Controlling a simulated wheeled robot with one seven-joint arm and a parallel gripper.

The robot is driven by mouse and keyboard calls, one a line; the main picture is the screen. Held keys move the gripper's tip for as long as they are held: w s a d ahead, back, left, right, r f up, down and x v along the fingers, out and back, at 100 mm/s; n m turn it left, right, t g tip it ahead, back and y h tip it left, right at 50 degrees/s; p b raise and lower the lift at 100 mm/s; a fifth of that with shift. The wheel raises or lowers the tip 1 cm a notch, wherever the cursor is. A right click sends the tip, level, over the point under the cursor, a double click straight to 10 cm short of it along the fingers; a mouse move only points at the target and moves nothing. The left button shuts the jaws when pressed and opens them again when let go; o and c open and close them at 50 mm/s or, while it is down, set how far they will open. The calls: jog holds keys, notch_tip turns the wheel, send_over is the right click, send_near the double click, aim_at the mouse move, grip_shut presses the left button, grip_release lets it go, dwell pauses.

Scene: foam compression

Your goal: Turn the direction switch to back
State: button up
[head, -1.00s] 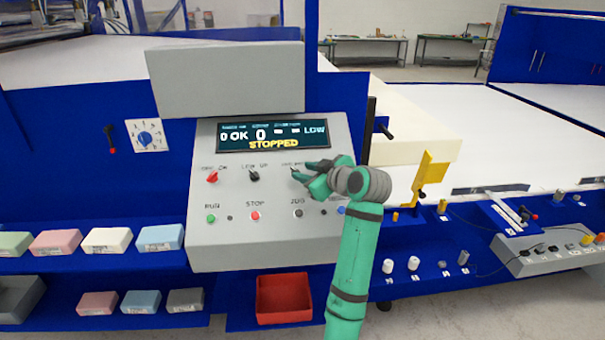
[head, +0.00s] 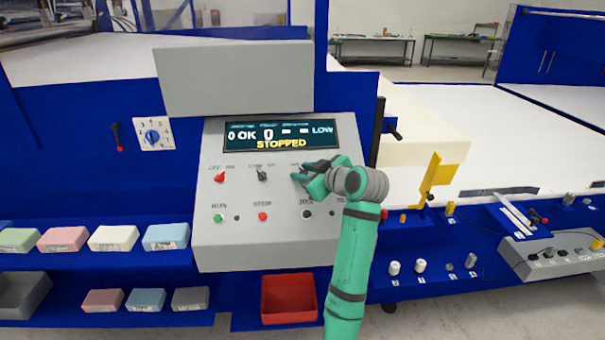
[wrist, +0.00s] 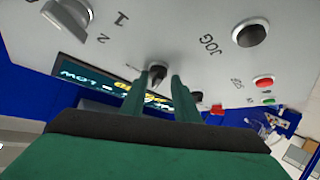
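The control panel (head: 233,236) has a row of switches under its screen. The direction switch, a small dark knob (wrist: 157,73), shows in the wrist view between my two fingertips. In the head view my fingers largely cover this right-hand switch, and its label is too blurred to read. My gripper (head: 297,174) is at the panel face; in the wrist view its green fingers (wrist: 155,90) stand apart on either side of the knob. I see gaps beside the knob, so the fingers do not look clamped on it. Which way the knob points is unclear.
The screen (head: 280,135) reads STOPPED. A red knob (head: 219,177) and a black knob (head: 262,175) sit left of my gripper. Below are green RUN (head: 218,218), red STOP (head: 263,216) and black JOG (head: 306,214) buttons. A red bin (head: 288,300) stands underneath.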

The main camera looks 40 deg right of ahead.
jog(key=shift+a, duration=0.15)
jog(key=shift+s+d, duration=0.55)
jog(key=shift+d, duration=0.1)
jog(key=shift+w+a, duration=0.15)
jog(key=shift+a, duration=0.1)
jog(key=shift+r, duration=0.15)
jog(key=v, duration=1)
jog(key=shift+s, duration=0.45)
jog(key=shift+w, duration=0.1)
